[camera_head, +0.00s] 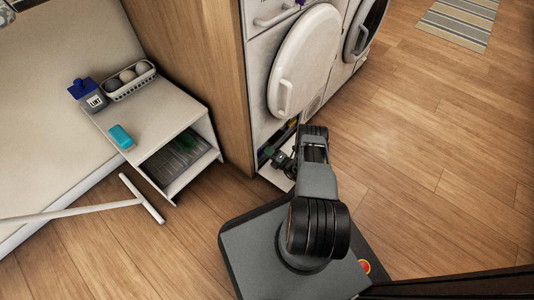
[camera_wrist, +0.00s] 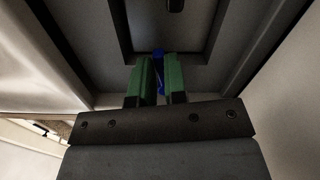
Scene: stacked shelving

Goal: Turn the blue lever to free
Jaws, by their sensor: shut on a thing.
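The blue lever (camera_wrist: 159,57) shows in the wrist view as a narrow blue piece between the green finger pads of my gripper (camera_wrist: 159,64). My gripper is shut on it. Its upper end sticks out just past the fingertips; the rest is partly hidden by the fingers. The lever's exact angle is hard to tell. In the head view my gripper (camera_head: 269,153) reaches into a low opening under the white machine, and I cannot make out the lever there.
The white machine's round door (camera_head: 304,62) stands open above my arm. A lowered white flap (camera_head: 277,176) lies below the opening. A wooden panel (camera_head: 196,62) is to the left, then a small white shelf unit (camera_head: 152,118) with a bottle, basket and teal item. Open floor lies right.

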